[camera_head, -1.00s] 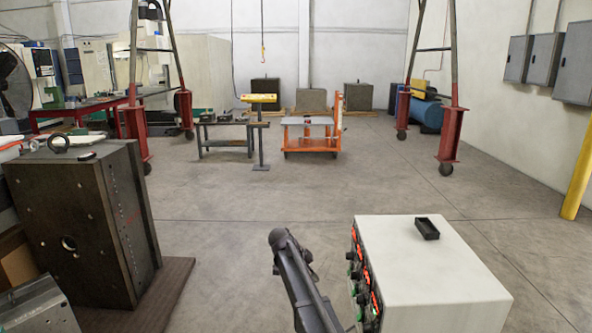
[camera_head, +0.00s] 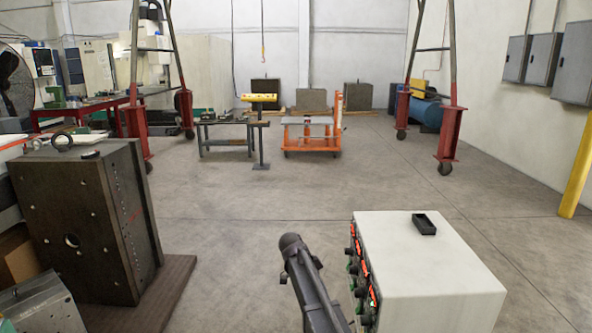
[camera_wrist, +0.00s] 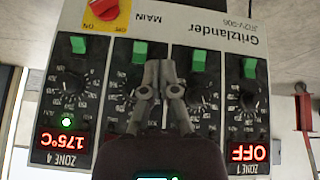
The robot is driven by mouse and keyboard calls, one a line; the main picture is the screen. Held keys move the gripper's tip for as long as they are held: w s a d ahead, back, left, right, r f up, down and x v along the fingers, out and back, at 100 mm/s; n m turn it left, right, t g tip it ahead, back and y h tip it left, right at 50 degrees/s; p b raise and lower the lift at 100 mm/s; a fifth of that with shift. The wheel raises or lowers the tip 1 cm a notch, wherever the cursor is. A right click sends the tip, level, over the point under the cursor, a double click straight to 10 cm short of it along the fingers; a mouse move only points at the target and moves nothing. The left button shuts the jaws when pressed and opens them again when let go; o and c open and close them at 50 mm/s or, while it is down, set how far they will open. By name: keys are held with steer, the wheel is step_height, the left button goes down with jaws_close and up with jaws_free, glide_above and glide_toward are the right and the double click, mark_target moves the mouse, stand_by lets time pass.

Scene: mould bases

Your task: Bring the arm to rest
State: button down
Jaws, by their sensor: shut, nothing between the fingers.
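My gripper (camera_wrist: 159,68) shows in the wrist view with its two fingers together and nothing between them. It is in front of the control panel (camera_wrist: 213,22) of a white box, which appears upside down. The panel has green switches, dials, a red main switch (camera_wrist: 101,10) on yellow, and red displays reading 175°C for zone 4 and OFF for zone 1. The fingers and palm hide the middle displays. I cannot tell whether the fingertips touch the panel. In the head view my arm rises beside the white controller box (camera_head: 440,270); the gripper is not seen there.
A small black tray (camera_head: 424,224) lies on the box top. A large dark mould base (camera_head: 85,220) stands on a brown board at left. An orange cart (camera_head: 311,134) and a workbench (camera_head: 225,133) stand further back. The middle floor is clear.

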steer(key=s+d+f+n+y, duration=0.1)
steer(key=s+d+n+y, duration=0.25)
steer(key=s+n, duration=0.7)
steer(key=s+d+f+n+y, duration=0.25)
steer(key=s+d+n, duration=0.25)
steer(key=s, duration=1)
step_height(320, 180, up, 19)
steer(key=p, duration=1.8)
steer(key=shift+w+d+f, duration=0.15)
steer(key=shift+w+f, duration=0.05)
steer(key=shift+d+n, duration=0.15)
steer(key=shift+n, duration=0.1)
